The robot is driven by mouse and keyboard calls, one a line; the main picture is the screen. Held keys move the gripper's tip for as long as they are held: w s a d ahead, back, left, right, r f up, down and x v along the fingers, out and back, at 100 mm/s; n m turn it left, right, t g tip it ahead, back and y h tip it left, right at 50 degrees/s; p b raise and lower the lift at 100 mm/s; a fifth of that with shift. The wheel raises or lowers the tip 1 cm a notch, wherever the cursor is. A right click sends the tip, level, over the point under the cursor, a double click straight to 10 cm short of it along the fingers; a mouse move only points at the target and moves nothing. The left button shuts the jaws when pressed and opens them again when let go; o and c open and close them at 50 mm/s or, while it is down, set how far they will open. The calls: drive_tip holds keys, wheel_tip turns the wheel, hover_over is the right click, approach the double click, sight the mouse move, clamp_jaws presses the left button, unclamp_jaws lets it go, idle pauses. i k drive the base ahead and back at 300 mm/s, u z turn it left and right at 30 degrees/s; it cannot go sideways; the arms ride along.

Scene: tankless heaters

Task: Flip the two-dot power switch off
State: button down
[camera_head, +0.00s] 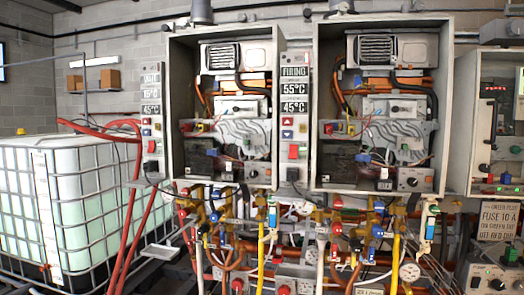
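Two open heater cabinets hang on the wall, a left one (176,110) and a right one (316,110). A narrow control panel stands left of each. The middle panel (294,125) reads "FIRING", 55°C and 45°C, and has a red rocker switch (293,152) below its small buttons. Dot marks are too small to make out, so I cannot tell which switch has two dots. My gripper is not in view.
Pipes, valves and red and yellow hoses (261,255) crowd the space below the cabinets. A caged white tank (75,200) stands at left. At right are another control cabinet (482,130), a fuse sign (498,221) and a small grey box (490,278).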

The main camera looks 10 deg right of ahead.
sight(293, 148)
drive_tip(key=z, duration=0.15)
drive_tip(key=i, duration=0.9)
drive_tip(key=u, duration=0.05)
